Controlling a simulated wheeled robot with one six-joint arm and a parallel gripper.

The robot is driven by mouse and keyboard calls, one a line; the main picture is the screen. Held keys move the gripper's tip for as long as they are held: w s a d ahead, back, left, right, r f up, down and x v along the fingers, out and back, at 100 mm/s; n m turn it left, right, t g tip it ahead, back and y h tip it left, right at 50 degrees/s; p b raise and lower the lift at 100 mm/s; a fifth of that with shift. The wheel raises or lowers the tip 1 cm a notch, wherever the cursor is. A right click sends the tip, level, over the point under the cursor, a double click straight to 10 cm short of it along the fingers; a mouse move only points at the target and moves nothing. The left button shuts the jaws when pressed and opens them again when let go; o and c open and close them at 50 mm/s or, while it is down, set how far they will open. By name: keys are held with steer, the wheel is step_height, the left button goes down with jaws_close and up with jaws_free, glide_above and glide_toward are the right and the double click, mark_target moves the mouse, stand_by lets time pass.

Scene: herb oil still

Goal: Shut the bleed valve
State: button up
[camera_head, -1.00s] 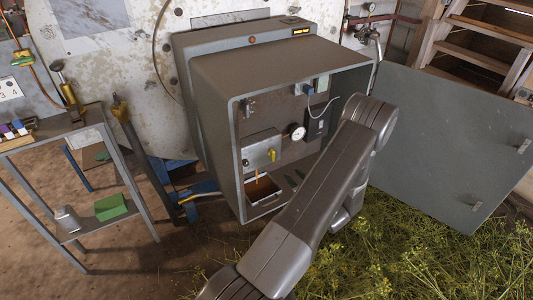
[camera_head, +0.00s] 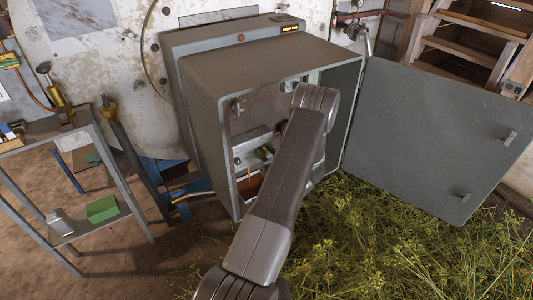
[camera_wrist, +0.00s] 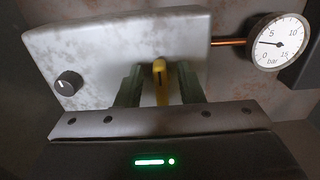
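The bleed valve's yellow handle (camera_wrist: 160,80) sticks out from the front of a worn grey metal box (camera_wrist: 105,50) and points roughly up and down in the wrist view. My gripper (camera_wrist: 159,72) is open, with one dark green finger on each side of the handle. A gap shows between the handle and each finger. In the head view my arm covers much of the cabinet's inside, and the grey box (camera_head: 251,140) shows only in part. A tray with orange-brown contents (camera_head: 250,185) sits below the box.
A black knob (camera_wrist: 68,83) is left of the handle, and a pressure gauge (camera_wrist: 278,42) is on a copper pipe at right. The cabinet door (camera_head: 430,140) stands wide open to the right. A metal shelf (camera_head: 75,195) stands at left.

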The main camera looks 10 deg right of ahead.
jaws_close()
steer(key=shift+f+b, duration=0.15)
steer(key=shift+b, duration=0.2)
steer(key=n+b, duration=0.1)
steer(key=b, duration=0.2)
steer(key=n+b, duration=0.2)
steer(key=b, duration=0.1)
steer(key=shift+a+f, duration=0.2)
steer(key=shift+f, duration=0.1)
steer(key=shift+s+a+f+n+b, duration=0.1)
steer(key=shift+a+n+b, duration=0.05)
steer(key=shift+n+b, duration=2.9)
steer(key=shift+s+a+f+n+b, duration=0.15)
steer(key=shift+n+b, duration=1.85)
steer(key=shift+b, duration=2.1)
steer(key=shift+a+f+n+b, duration=0.1)
steer(key=shift+a+n+b, duration=0.05)
steer(key=shift+n+b, duration=2.9)
steer(key=shift+m+b, duration=0.3)
steer(key=shift+b, duration=0.25)
